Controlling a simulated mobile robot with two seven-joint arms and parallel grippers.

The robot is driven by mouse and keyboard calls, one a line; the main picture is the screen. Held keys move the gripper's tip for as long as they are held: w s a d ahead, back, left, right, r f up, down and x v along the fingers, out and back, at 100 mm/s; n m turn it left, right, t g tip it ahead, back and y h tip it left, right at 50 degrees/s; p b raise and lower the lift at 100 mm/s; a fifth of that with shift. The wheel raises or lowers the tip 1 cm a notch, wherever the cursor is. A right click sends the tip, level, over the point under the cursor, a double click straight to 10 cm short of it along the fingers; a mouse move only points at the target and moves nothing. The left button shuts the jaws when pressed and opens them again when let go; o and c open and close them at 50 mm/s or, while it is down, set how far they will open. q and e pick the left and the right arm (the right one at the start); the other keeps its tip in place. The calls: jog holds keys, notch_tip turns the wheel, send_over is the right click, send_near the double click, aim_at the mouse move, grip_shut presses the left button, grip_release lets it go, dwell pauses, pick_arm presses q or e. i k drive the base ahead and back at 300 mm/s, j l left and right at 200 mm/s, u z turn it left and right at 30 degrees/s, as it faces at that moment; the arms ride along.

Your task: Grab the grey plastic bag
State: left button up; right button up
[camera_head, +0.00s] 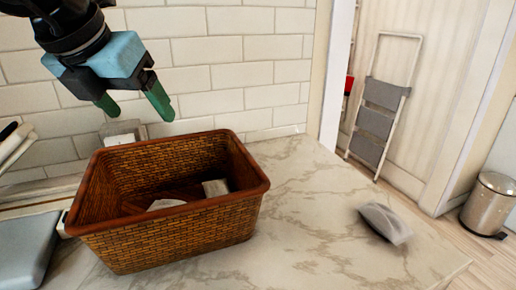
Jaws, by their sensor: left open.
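A small grey bag-like packet (386,223), pale with a darker underside, lies on the marble counter (315,235) near its right edge. It looks like the grey plastic bag. My left gripper (136,106), with green fingertips and a light blue body, hangs at the upper left, above the back of the brown wicker basket (170,238). Its fingers are apart with nothing between them, and it is far to the left of the packet. My right gripper is not in view.
The basket stands on the counter and holds a few pale items, partly hidden by its walls. A white brick wall (240,75) is behind. A folded step ladder (378,115) and a metal bin (490,205) stand beyond the counter. The counter between basket and packet is clear.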

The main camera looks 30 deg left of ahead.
aim_at(382, 218)
jog(key=k+l, duration=0.35)
jog(key=l, duration=0.15)
jog(key=k+l, duration=0.75)
jog(key=l, duration=0.25)
